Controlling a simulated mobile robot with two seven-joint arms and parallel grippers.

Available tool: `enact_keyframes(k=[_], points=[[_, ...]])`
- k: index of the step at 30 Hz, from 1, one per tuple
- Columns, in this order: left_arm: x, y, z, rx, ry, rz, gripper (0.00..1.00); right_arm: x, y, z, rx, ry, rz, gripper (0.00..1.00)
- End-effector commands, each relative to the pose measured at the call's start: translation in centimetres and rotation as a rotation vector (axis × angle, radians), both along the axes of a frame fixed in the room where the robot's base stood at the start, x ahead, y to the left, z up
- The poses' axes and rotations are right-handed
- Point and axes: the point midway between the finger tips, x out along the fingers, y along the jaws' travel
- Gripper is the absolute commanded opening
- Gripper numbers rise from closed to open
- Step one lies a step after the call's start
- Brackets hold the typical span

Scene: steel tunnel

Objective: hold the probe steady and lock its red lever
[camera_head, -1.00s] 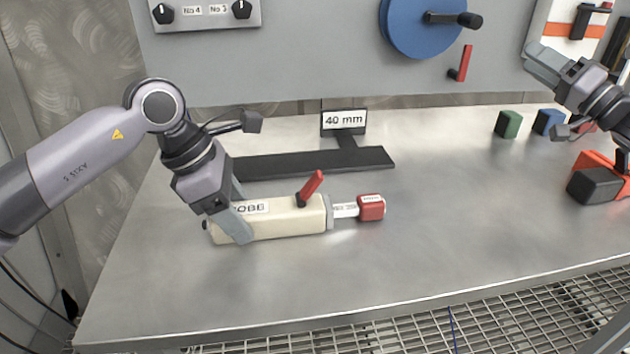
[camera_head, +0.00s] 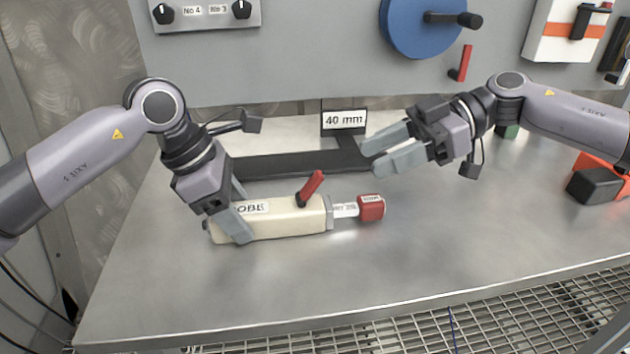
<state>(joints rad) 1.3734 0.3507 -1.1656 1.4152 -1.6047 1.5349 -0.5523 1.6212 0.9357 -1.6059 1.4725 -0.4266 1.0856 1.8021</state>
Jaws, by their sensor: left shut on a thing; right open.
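The cream probe (camera_head: 285,222) lies on the steel bench, with a grey collar, a short white marked rod and a red end block (camera_head: 371,208) at its right. Its red lever (camera_head: 310,187) stands up from the body near the collar, tilted up to the right. My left gripper (camera_head: 236,222) is shut around the left part of the probe body, partly covering its label. My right gripper (camera_head: 376,158) is open and empty, above and to the right of the lever, its fingers pointing left.
A black bar (camera_head: 275,164) with a "40 mm" sign (camera_head: 344,122) lies behind the probe. A blue wheel (camera_head: 415,25) and another red lever (camera_head: 461,63) are on the back panel. A black and orange object (camera_head: 597,184) sits at right. The bench front is clear.

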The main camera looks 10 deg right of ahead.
Motion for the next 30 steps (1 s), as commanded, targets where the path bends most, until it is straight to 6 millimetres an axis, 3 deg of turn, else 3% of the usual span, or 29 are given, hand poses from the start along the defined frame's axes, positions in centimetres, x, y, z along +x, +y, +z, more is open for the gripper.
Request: enact_keyframes(k=[15, 21, 29, 30], points=[[0.0, 0.0, 0.1, -0.001, 0.0, -0.001, 0.19, 0.0, 8.7, -3.6, 0.002, 0.003, 0.0, 0.49], [0.0, 0.0, 0.1, -0.001, 0.0, -0.001, 0.19, 0.0, 10.0, -4.1, 0.002, 0.002, -0.004, 0.49], [0.0, 0.0, 0.1, -0.001, 0.0, -0.001, 0.19, 0.0, 10.1, -4.2, 0.003, 0.002, -0.004, 0.49], [0.0, 0.0, 0.1, -0.001, 0.0, -0.001, 0.19, 0.0, 10.1, -4.2, 0.003, 0.002, -0.004, 0.42]])
